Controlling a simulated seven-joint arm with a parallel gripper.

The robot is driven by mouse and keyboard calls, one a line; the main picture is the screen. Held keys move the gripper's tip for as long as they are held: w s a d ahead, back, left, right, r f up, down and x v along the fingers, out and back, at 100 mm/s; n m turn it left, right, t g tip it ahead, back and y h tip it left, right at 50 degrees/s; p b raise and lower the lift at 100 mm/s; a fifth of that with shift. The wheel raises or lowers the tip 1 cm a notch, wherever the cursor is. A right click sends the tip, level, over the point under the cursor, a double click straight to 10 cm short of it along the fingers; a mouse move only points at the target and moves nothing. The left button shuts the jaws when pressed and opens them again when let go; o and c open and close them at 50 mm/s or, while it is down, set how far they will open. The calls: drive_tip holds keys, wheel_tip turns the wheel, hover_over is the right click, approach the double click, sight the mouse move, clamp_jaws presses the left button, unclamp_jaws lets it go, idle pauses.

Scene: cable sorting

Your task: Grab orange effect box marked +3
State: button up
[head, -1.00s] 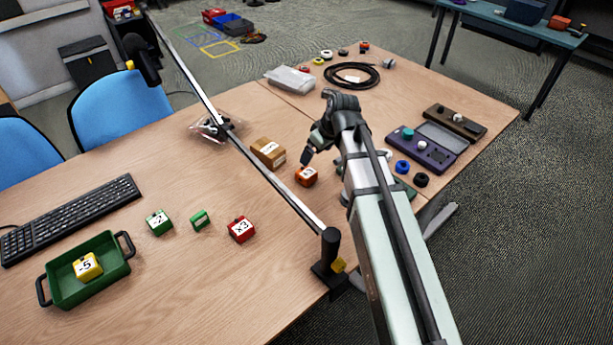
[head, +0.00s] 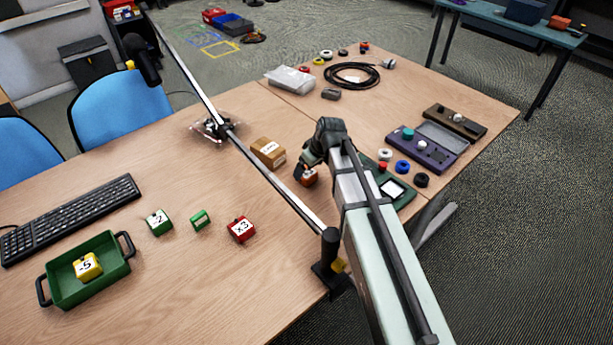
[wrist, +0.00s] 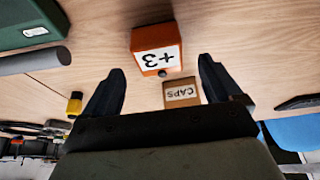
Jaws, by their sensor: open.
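The orange effect box (head: 312,180) stands on the wooden table, partly hidden by my gripper in the head view. In the wrist view the orange box (wrist: 150,38) shows a white label reading +3, upside down. My gripper (wrist: 160,85) is open and empty, its two dark fingers apart. The box lies beyond the fingertips, roughly centred between them in the wrist view. In the head view my gripper (head: 304,170) is low over the table at the box. I cannot tell whether a finger touches it.
A brown CAPS box (head: 268,152) stands left of the orange box. A black-and-silver bar (head: 270,180) with a post (head: 330,258) crosses close by on the left. A green device (head: 398,194) is right. A red x3 box (head: 241,229) and green tray (head: 118,268) are further left.

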sight(307, 172)
drive_tip(key=shift+x, duration=2.25)
drive_tip(key=shift+s+d, duration=0.1)
drive_tip(key=shift+d, duration=0.05)
drive_tip(key=shift+c, duration=0.3)
drive_tip(key=c, duration=1.1)
